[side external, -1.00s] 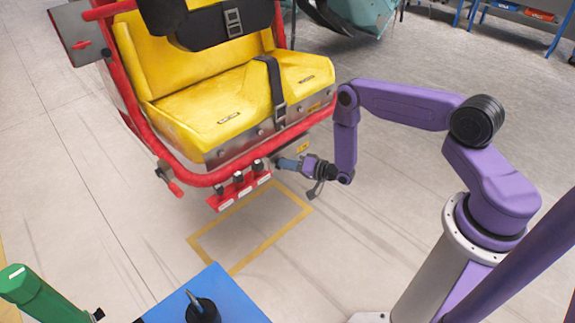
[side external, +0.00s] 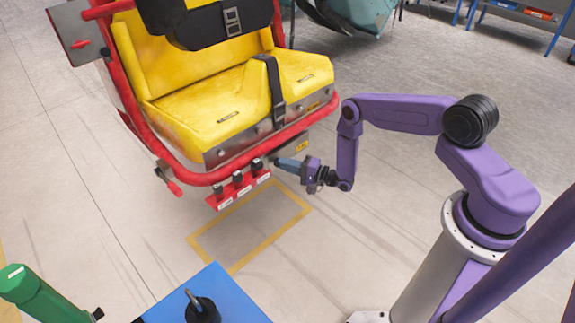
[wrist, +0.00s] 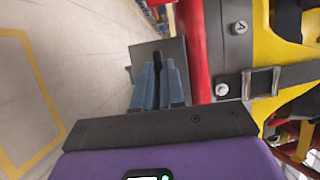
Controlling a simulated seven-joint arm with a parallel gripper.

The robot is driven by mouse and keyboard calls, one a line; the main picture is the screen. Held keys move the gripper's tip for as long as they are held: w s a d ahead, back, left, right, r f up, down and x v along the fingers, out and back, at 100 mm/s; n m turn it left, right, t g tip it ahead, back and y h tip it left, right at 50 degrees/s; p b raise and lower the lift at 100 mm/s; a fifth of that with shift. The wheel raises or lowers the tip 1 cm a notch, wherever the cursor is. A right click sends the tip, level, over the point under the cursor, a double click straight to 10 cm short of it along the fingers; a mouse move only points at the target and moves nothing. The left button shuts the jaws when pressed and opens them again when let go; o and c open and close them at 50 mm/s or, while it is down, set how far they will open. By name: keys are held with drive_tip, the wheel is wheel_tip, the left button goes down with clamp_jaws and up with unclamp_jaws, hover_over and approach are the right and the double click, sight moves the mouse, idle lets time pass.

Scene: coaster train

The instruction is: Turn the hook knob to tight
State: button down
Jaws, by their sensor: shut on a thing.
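My gripper (side external: 278,162) reaches in from the right, under the front edge of the yellow coaster seat (side external: 225,110). In the wrist view its two blue fingers (wrist: 158,75) are close together, shut on a narrow dark knob (wrist: 157,60) that stands in front of a grey plate (wrist: 176,52). I take this to be the hook knob. In the side view the fingers hide it. No tight mark can be read in either view.
A red panel (side external: 226,201) with several black knobs and white labels hangs just left of my fingers. The red tube frame (side external: 205,178) runs close above. A blue table (side external: 225,290) with a black part stands in front.

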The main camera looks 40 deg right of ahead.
idle(0.4)
drive_tip(key=c, duration=1.2)
unclamp_jaws()
drive_tip(key=shift+d, duration=0.1)
drive_tip(key=v, duration=1.7)
drive_tip(key=shift+s, duration=0.2)
